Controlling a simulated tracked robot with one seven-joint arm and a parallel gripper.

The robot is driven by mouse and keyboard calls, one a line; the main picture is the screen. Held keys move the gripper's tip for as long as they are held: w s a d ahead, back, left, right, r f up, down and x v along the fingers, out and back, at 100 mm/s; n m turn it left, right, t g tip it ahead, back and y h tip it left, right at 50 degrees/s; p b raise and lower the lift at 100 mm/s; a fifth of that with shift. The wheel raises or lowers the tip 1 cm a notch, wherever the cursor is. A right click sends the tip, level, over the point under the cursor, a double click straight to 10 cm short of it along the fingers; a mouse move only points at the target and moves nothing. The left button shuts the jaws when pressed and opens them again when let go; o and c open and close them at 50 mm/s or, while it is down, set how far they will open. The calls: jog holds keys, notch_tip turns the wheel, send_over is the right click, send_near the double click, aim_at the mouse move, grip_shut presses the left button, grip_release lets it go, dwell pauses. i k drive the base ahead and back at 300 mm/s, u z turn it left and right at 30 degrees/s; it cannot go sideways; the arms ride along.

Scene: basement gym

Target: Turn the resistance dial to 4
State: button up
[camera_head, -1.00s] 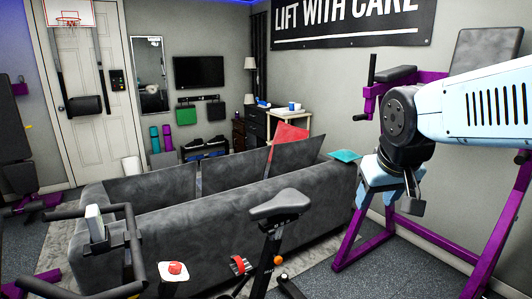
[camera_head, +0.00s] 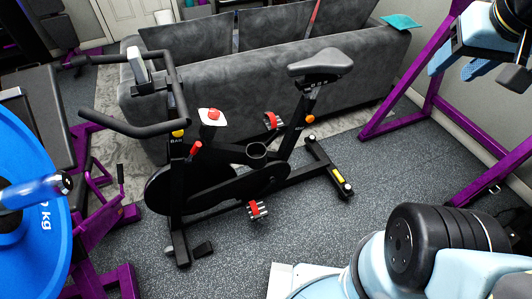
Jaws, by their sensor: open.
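The exercise bike (camera_head: 225,180) stands upright in the middle of the floor. A small white plate with a red knob (camera_head: 213,114) on top sits on its frame, between the handlebar and the seat. This looks like the resistance dial, but its numbers and setting are too small to read. My gripper (camera_head: 513,77) is at the upper right edge, partly cut off, open and empty. It is far to the right of the bike and touches nothing that I can see.
A grey sofa (camera_head: 240,75) stands close behind the bike. A blue weight plate (camera_head: 35,165) on a bar and a purple-framed bench are at the left. A purple rack (camera_head: 400,95) is at the right. Carpet (camera_head: 370,155) is clear right of the bike.

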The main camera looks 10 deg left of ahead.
aim_at(214, 114)
jog(key=u, duration=1.4)
jog(key=k, duration=1.3)
jog(key=z, duration=0.55)
jog(key=i, duration=1.7)
jog(key=u, duration=0.3)
